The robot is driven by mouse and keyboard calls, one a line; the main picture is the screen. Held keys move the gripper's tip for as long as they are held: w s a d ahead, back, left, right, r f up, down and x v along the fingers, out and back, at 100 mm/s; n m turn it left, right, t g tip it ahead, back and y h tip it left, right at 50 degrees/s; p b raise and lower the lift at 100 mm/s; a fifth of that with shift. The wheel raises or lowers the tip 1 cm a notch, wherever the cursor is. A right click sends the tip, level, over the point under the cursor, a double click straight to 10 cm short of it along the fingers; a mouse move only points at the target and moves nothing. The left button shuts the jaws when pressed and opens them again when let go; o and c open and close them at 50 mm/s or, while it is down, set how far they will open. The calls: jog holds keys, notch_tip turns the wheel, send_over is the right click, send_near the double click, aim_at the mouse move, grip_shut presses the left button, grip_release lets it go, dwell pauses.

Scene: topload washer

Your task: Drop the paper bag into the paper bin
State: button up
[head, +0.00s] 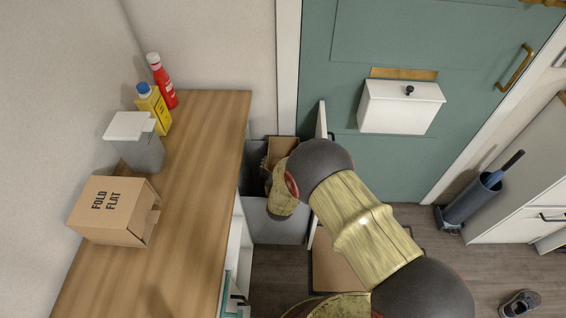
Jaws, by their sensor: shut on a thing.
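My arm reaches over the grey bin (280,231), which stands on the floor between the end of the counter and the teal door. My gripper (267,182) is small and dark at the bin's opening, partly hidden by my wrist. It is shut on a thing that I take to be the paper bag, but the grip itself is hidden. A brown paper-like piece (282,148) shows at the bin's far side, beside the gripper. I cannot tell whether it is the held bag or something in the bin. No label on the bin is readable.
The wooden counter (195,200) at left holds a "FOLD FLAT" cardboard box (108,209), a grey white-lidded container (138,145), a yellow bottle (155,107) and a red bottle (162,82). A white letterbox (400,106) is on the door. A shoe (520,303) lies at lower right.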

jog(key=o, duration=1.1)
jog(key=shift+c, duration=0.2)
jog(key=v, duration=1.2)
